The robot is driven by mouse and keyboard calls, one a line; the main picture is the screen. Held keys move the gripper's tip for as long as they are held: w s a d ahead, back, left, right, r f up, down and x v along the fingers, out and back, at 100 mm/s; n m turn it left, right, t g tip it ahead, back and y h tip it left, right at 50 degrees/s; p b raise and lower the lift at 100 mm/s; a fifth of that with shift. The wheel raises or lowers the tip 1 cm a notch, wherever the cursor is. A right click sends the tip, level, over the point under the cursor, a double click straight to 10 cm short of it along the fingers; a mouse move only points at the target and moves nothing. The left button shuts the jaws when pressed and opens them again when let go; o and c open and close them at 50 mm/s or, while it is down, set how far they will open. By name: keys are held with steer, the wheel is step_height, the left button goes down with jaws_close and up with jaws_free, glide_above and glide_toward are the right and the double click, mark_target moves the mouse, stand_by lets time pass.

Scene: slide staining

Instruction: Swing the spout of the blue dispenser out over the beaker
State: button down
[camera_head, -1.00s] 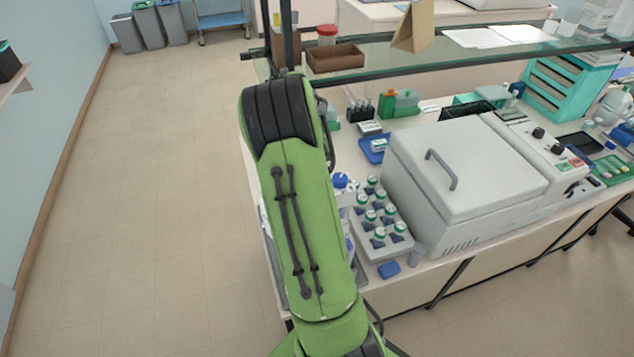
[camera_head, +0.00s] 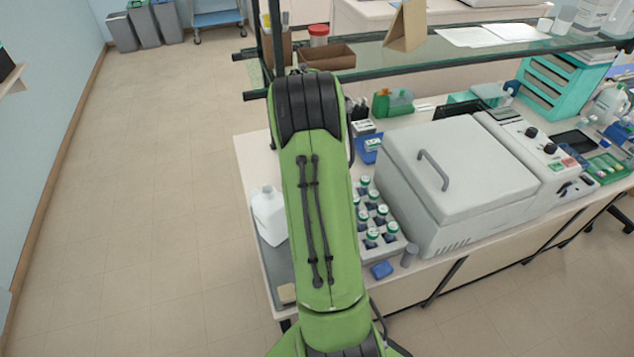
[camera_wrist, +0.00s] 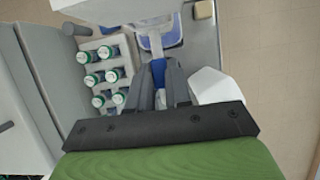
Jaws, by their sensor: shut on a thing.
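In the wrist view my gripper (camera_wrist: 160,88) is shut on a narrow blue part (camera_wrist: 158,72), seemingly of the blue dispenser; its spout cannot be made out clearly. A pale, translucent vessel (camera_wrist: 160,38), possibly the beaker, shows just beyond the fingertips, over a blue-edged piece. Whether the blue part reaches over the vessel cannot be told. In the head view my green arm hides the gripper, the dispenser and the beaker.
A white jug (camera_head: 269,214) stands on a grey tray (camera_head: 277,268) left of my arm. A rack of green-capped bottles (camera_head: 392,246) and a large grey machine (camera_head: 455,185) stand to the right. A small blue block (camera_head: 381,270) lies near the bench edge.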

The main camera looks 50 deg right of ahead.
steer(key=c, duration=1)
jaws_free()
steer(key=shift+c, duration=0.2)
steer(key=shift+r, duration=0.1)
steer(key=p+v, duration=0.1)
steer(key=v, duration=1)
steer(key=shift+w+r+p, duration=0.15)
steer(key=shift+r+p, duration=0.15)
steer(key=shift+r, duration=0.05)
